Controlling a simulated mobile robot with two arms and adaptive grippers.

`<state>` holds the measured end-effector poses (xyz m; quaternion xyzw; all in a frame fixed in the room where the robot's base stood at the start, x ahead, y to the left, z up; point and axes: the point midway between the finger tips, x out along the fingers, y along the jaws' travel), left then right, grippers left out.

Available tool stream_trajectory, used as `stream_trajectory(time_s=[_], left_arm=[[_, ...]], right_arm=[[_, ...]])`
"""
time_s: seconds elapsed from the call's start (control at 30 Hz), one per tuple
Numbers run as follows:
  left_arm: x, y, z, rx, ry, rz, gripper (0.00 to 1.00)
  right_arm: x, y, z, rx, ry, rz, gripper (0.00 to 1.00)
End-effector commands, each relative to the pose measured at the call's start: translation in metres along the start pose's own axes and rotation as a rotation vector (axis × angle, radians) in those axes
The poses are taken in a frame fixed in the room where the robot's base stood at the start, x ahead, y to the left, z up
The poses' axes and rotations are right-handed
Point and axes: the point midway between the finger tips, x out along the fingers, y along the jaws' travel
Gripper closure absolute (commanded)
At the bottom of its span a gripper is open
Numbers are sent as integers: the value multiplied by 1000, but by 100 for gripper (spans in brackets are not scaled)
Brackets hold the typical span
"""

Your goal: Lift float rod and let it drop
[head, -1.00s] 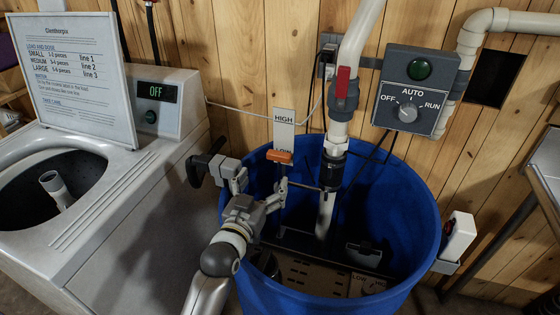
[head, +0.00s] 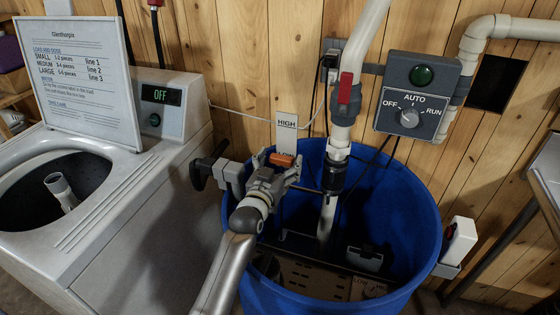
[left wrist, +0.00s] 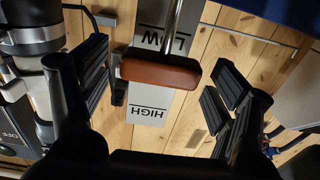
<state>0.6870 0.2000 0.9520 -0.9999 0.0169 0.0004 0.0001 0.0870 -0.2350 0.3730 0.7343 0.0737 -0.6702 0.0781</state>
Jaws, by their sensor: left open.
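The float rod's orange grip (head: 282,159) shows in the head view just in front of the HIGH/LOW plate (head: 287,125). In the left wrist view the orange-brown grip (left wrist: 160,72) is near the middle, with the thin metal rod (left wrist: 181,25) running from it to the top edge. My left gripper (head: 278,168) is open at the grip. In the left wrist view its dark fingers stand on either side of the grip, with gaps on both sides. The rod's lower part is mostly hidden behind the gripper in the head view. My right gripper is not in view.
The blue tub (head: 410,185) stands below, with a white pipe (head: 341,135) coming down into it. A grey bracket with a black knob (head: 199,172) sits at its left rim. A washer (head: 130,190) stands left. A control box (head: 415,98) is on the wall.

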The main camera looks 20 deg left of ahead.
Motion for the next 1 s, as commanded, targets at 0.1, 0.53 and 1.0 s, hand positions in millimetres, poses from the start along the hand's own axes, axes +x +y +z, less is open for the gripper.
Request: stream_trajectory(time_s=[0.1,0.53,1.0], left_arm=[[0,0,0,0,1,0,18],[0,0,0,0,0,0,58],[0,0,-14,0,0,0,82]], right_arm=[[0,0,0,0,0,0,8],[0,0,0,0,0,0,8],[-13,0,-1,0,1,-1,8]])
